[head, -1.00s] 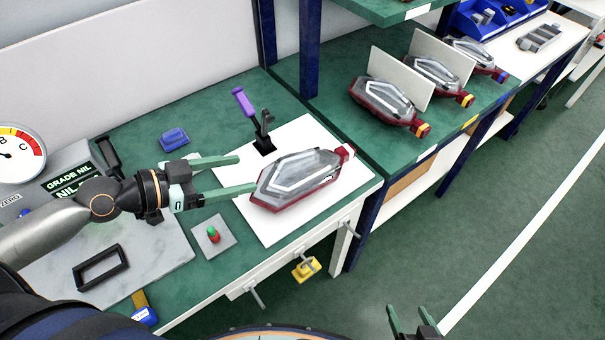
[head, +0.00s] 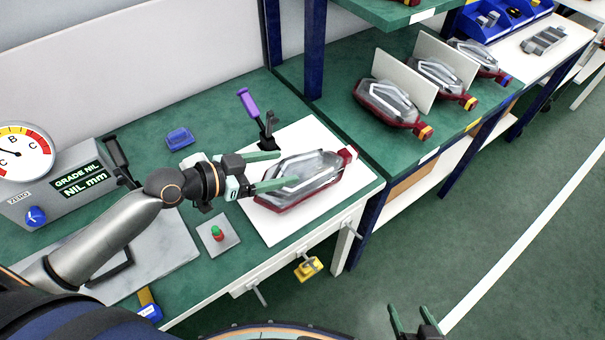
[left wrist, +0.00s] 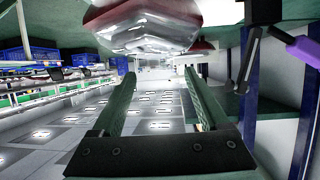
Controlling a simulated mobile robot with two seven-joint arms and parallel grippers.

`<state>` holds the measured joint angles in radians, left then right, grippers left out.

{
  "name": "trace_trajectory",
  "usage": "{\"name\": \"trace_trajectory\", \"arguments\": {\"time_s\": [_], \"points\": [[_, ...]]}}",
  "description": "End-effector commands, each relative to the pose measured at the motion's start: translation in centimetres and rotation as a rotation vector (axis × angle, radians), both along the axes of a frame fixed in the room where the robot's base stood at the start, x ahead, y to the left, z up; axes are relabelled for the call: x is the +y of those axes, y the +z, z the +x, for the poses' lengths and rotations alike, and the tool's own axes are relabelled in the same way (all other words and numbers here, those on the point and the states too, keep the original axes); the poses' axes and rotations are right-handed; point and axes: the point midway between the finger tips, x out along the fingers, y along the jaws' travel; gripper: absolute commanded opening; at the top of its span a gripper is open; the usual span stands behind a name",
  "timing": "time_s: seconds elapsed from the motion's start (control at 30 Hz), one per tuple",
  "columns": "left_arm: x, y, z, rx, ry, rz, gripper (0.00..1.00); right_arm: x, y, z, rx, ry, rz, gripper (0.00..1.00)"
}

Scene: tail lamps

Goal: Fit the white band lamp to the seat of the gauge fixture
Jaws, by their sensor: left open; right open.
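The lamp with a white band (head: 346,157) near its red tip has a clear lens and dark red housing (head: 300,194). It lies on a white board (head: 268,228). My left gripper (head: 282,169) is open, its fingers over the lamp's left end; contact cannot be told. In the left wrist view the lamp (left wrist: 150,35) is at the top, beyond the open fingers (left wrist: 162,95). The gauge fixture seems to be the grey dial box (head: 75,180) and grey plate (head: 165,255); my arm partly hides its black frame (head: 110,270). My right gripper (head: 414,322) is open and empty.
A purple-handled clamp (head: 248,102) stands behind the lamp. A blue block (head: 180,137) and a button plate (head: 219,237) lie nearby. Several other lamps (head: 390,103) stand between white dividers (head: 403,80) on the right bench. The floor at right is clear.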

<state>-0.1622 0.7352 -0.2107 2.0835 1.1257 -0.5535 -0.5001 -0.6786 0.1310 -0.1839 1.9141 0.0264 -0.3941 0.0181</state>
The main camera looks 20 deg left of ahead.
Motion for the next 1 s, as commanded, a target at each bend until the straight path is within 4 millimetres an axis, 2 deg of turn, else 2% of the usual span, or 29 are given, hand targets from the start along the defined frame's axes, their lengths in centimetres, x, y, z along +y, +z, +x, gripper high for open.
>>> {"name": "trace_trajectory", "arguments": {"time_s": [0.23,0.57,1.0], "points": [[-2.0,-0.9,2.3,0.000,0.002,-0.002,0.78,0.0,0.6,0.0,0.000,0.000,0.000,0.78],[-2.4,-1.3,2.7,0.001,0.000,0.001,0.78,0.0,0.6,0.0,0.000,0.000,0.000,0.78],[-2.4,-1.3,2.7,0.000,0.000,0.000,0.30,0.0,0.6,0.0,0.001,0.000,0.000,0.78]]}}
